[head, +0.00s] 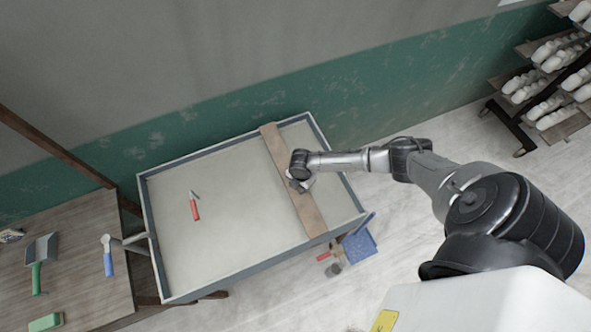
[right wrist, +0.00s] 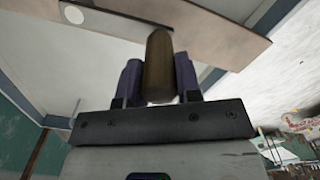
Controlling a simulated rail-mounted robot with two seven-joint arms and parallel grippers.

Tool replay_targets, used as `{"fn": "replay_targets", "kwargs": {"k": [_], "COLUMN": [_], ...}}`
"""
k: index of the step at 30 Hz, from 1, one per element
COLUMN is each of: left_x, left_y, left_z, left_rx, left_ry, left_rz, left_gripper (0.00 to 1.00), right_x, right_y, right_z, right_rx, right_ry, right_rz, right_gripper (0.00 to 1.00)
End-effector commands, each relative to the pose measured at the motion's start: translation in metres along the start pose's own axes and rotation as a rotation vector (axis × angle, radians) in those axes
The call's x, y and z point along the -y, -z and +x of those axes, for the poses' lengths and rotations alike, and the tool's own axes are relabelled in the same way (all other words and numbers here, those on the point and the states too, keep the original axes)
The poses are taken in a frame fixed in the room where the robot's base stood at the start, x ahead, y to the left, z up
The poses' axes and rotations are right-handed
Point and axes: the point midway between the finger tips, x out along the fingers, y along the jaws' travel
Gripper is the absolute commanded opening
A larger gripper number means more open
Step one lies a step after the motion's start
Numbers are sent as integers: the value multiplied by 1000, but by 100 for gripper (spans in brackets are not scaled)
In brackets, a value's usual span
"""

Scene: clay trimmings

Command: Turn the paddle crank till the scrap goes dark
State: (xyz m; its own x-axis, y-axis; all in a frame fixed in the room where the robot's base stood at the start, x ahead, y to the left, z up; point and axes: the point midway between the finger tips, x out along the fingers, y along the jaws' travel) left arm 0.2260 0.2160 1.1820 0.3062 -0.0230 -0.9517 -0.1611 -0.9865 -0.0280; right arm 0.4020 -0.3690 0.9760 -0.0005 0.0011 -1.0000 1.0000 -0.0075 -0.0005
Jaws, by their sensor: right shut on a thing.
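A wide, shallow bin (head: 155,228) in the head view holds a flat, pale grey-beige fill, which looks like the scrap (head: 232,200). A wooden board (head: 307,212) spans the bin near its right end. My right gripper (head: 299,184) is over this board. In the right wrist view its dark fingers (right wrist: 158,78) are shut on a brown, rounded upright handle (right wrist: 159,50), which looks like the crank's grip. The rest of the crank is mostly hidden by the gripper. The paddle cannot be seen. My left gripper is in neither view.
A red-handled tool (head: 195,208) lies on the fill. A wooden table (head: 75,270) at left holds a green-handled scraper (head: 38,262) and a green block (head: 46,322). A blue-handled tool (head: 107,262) is by the bin's left side. A blue dustpan (head: 359,247) is at lower right; shelves (head: 545,70) stand far right.

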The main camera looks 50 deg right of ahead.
Motion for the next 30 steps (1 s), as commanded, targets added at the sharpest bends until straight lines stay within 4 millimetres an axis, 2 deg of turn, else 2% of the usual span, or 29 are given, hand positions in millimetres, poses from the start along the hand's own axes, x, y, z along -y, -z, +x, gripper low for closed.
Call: {"fn": "replay_targets", "kwargs": {"k": [4,17,27,30], "left_x": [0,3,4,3], "left_y": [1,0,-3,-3], "left_z": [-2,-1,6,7], "left_rx": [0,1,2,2], "left_ry": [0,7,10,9], "left_rz": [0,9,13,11], "left_gripper": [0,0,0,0], "right_x": [7,8,10,11], "right_y": [-15,-19,-52,-55], "right_z": [0,0,1,0], "right_rx": [4,1,4,2], "right_ry": [2,1,0,0], "right_rz": [1,1,1,1], "right_gripper": [22,22,22,22]}}
